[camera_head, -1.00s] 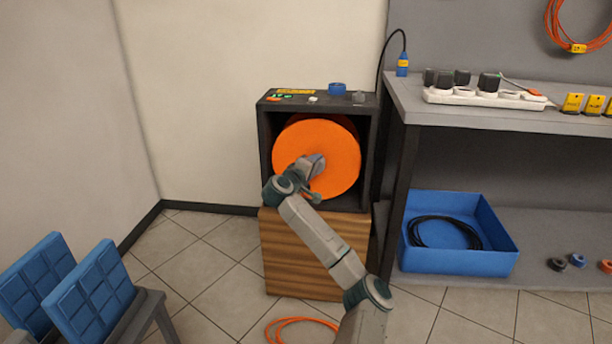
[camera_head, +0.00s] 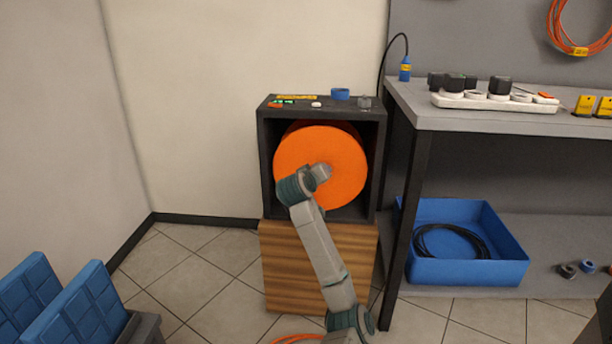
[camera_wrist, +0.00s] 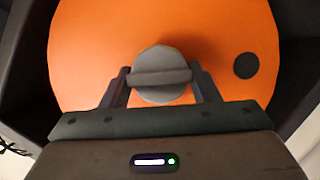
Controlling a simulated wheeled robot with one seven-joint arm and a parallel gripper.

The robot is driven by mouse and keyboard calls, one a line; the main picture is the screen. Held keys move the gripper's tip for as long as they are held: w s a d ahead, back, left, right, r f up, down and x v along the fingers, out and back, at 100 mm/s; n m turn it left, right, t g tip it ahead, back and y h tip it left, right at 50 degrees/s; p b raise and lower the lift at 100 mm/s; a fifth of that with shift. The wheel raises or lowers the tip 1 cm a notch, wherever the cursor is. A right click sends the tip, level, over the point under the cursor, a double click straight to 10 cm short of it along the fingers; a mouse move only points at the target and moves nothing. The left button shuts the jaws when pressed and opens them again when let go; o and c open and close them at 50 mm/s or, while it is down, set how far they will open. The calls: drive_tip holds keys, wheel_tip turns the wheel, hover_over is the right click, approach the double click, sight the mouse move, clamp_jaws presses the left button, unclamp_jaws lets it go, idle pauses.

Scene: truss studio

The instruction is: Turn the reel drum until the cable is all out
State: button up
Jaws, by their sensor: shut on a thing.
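The orange reel drum (camera_head: 304,153) sits in a dark open-fronted box (camera_head: 264,160) on a wooden block. In the wrist view the drum face (camera_wrist: 90,60) fills most of the picture, with a dark round spot at right. My gripper (camera_wrist: 161,78) is shut on the round grey knob (camera_wrist: 160,58) at the drum's middle, one finger on each side. Orange cable (camera_head: 298,338) lies on the floor at the bottom edge, partly hidden by my arm and cut off by the frame.
A grey workbench (camera_head: 500,119) stands right of the box, with a white power strip (camera_head: 490,102) on top. A blue crate (camera_head: 470,271) holding a black cable is on the shelf below. Blue panels (camera_head: 75,315) stand at lower left.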

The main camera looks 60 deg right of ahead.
drive_tip(key=shift+r, duration=0.1)
idle(0.3)
drive_tip(key=o, duration=1.4)
drive_tip(key=shift+a, duration=0.1)
drive_tip(key=shift+a, duration=0.25)
drive_tip(key=p+v, duration=0.1)
drive_tip(key=v, duration=1.2)
drive_tip(key=shift+s, duration=0.1)
